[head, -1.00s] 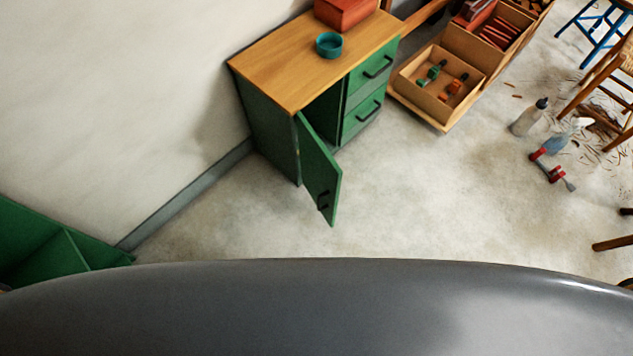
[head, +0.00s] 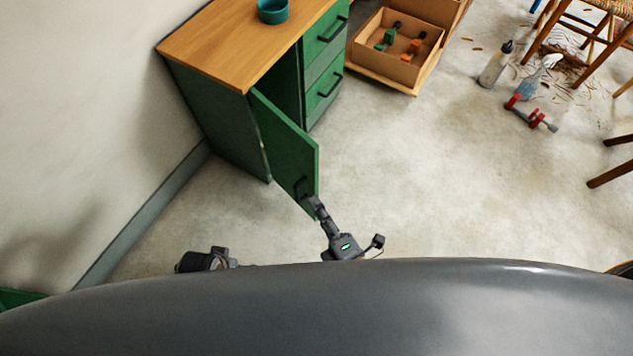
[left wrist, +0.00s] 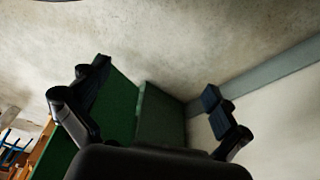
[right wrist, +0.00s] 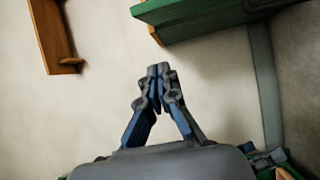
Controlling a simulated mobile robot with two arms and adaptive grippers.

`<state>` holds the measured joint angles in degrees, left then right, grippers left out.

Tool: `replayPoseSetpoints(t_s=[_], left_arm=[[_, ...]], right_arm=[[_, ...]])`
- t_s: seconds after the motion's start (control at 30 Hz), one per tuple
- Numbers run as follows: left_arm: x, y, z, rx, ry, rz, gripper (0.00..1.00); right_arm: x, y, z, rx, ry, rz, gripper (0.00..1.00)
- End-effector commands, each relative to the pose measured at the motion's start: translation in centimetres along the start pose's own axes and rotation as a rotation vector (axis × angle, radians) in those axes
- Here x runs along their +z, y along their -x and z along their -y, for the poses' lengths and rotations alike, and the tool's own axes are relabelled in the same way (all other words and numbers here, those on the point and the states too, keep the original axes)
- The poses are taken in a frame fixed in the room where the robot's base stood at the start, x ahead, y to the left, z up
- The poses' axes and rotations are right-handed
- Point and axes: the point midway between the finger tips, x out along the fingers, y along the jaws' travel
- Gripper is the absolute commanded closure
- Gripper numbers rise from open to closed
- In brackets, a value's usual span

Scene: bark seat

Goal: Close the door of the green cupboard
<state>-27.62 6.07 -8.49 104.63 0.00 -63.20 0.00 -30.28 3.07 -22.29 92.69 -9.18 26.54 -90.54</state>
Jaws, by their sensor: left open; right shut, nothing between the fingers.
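The green cupboard (head: 218,120) with a wooden top stands against the wall in the head view. My left gripper (head: 222,254) is low, left of the door and mostly hidden by my body. The left wrist view shows it open (left wrist: 155,78), with green panels beyond.
A teal bowl (head: 273,11) stands on top. A box of tools (head: 400,50), bottles (head: 495,65) and a red clamp (head: 530,115) lie to the right. The floor (head: 430,180) right of the door is clear.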

Motion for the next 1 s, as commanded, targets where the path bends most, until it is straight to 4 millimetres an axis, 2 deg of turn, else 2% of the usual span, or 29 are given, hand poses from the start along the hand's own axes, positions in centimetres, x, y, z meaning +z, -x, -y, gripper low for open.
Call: replayPoseSetpoints(t_s=[0.27,0.5,0.6,0.7,1.0], left_arm=[[-0.9,1.7,0.1,-0.002,0.002,-0.014,0.00],[-1.8,4.2,0.2,-0.004,0.004,-0.028,0.00],[-1.9,4.6,0.3,-0.004,0.004,-0.027,0.00],[-2.0,5.0,0.3,-0.005,0.005,-0.031,0.00],[-2.1,5.3,0.3,-0.005,0.005,-0.030,0.00]], right_arm=[[0.1,-5.0,0.0,0.003,-0.002,0.000,1.00],[0.0,-10.0,0.1,0.000,-0.003,0.000,1.00],[1.9,-10.0,0.2,-0.004,0.001,-0.001,1.00],[3.0,-10.3,0.1,-0.003,-0.001,-0.001,1.00],[4.0,-10.5,0.1,-0.004,-0.005,0.000,1.00]])
